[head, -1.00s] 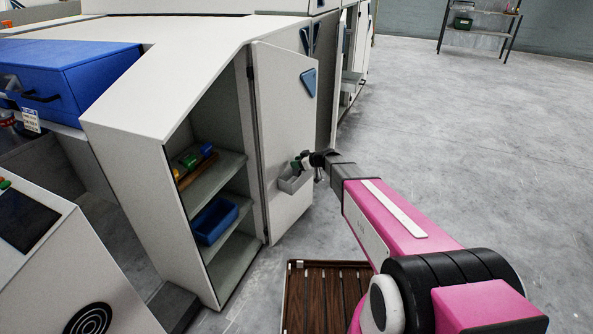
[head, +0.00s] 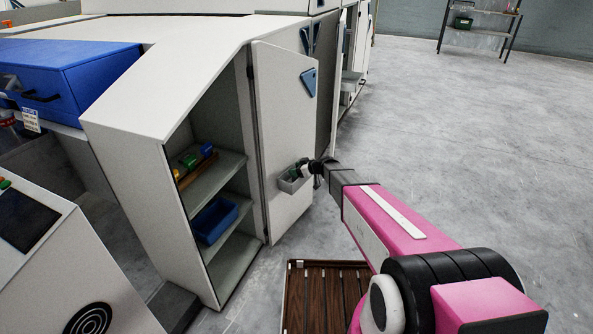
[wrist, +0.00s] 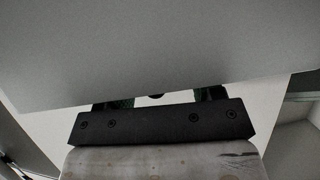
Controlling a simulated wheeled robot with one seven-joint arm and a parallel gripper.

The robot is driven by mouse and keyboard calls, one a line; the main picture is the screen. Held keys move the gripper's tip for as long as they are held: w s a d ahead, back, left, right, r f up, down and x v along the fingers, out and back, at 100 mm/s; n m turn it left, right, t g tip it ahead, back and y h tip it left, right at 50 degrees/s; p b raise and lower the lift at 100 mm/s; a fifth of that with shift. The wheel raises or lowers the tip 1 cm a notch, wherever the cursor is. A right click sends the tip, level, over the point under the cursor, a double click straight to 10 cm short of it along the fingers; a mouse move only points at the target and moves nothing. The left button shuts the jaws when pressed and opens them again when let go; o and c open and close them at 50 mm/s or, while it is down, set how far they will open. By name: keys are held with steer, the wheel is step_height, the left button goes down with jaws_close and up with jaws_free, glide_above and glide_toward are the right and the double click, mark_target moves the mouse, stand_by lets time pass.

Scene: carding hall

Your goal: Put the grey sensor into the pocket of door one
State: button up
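Door one, as I take it, is the open white cabinet door (head: 275,120); no number is readable on it. A small light-grey pocket (head: 292,184) is fixed low on its face. My gripper (head: 303,170) is at the pocket's upper right, over or at its rim. I cannot tell whether it touches. In the wrist view, the dark fingers of my gripper (wrist: 160,98) show only at their bases. A large plain grey surface hides their tips; I cannot tell whether it is the sensor or the pocket. I cannot make out the grey sensor or the finger gap.
The open cabinet has shelves with small coloured items and a blue bin (head: 214,220). A blue case (head: 95,75) lies at the left. A slatted brown wooden platform (head: 330,300) is on the floor below my arm. The floor at the right is clear, with a rack (head: 478,32) far back.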

steer(key=shift+r, duration=0.1)
steer(key=v, duration=1.2)
steer(key=s+d+r+m+g+h, duration=0.1)
steer(key=s+d+m+h, duration=0.3)
steer(key=s, duration=0.5)
steer(key=s+d+r+m+g+h, duration=0.1)
steer(key=s+d+m+g+h, duration=0.1)
steer(key=s, duration=0.8)
steer(key=s+d+r+m+g+h, duration=0.2)
steer(key=s+d+m+h, duration=0.3)
steer(key=s, duration=0.5)
steer(key=shift+d+m+g+h, duration=0.3)
steer(key=shift+d+m, duration=0.6)
steer(key=shift+d, duration=0.5)
steer(key=shift+s, duration=0.15)
